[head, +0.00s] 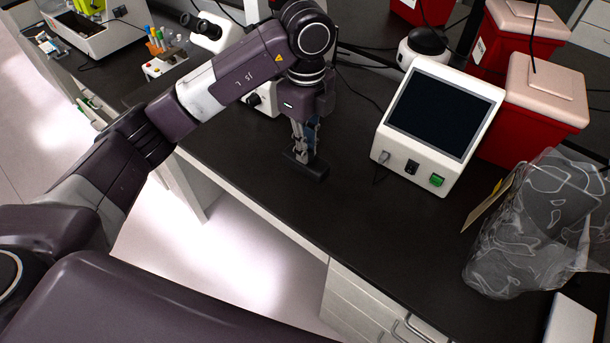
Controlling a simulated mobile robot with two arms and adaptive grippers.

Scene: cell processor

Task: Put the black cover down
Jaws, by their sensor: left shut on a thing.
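The black cover (305,167) is a small dark block below my left gripper (302,151). My left gripper points down and is shut on the cover's upper part. The cover is at or just above the dark bench top (262,188); dark on dark, I cannot tell if it touches. My right gripper is not in view.
A white device with a dark screen (437,118) stands right of the cover. Red bins (535,105) are behind it, and a clear plastic bag (535,225) is at the right. A microscope (212,32) stands behind my arm. The bench's front edge is close.

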